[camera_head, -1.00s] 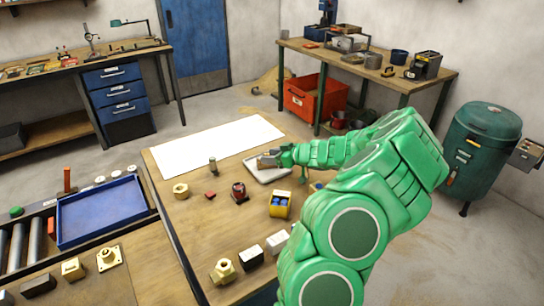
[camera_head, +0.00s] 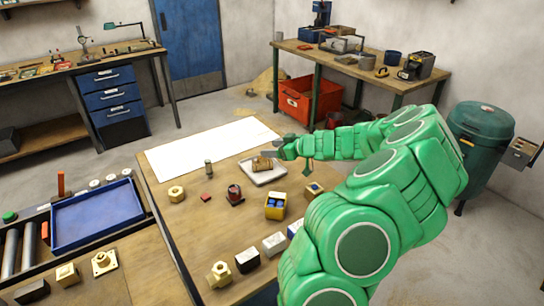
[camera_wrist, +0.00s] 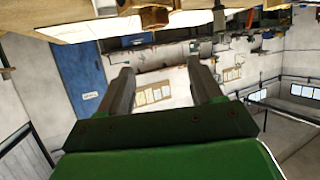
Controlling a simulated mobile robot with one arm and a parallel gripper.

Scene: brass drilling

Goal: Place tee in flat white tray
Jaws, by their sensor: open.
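The brass tee (camera_head: 262,163) lies in the flat white tray (camera_head: 270,180) on the middle table. My gripper (camera_head: 280,146) is open and empty. It is just above and to the right of the tee, apart from it. In the wrist view my two fingers (camera_wrist: 158,90) stand wide apart with nothing between them. A brass-coloured piece (camera_wrist: 155,17) shows at the top edge of the wrist view, but I cannot tell whether it is the tee.
A white sheet (camera_head: 205,145) covers the table's back. A dark upright cylinder (camera_head: 208,168), a brass nut (camera_head: 176,194), a red-and-dark part (camera_head: 235,194) and a yellow holder (camera_head: 276,205) stand around the tray. A blue tray (camera_head: 95,215) is at left.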

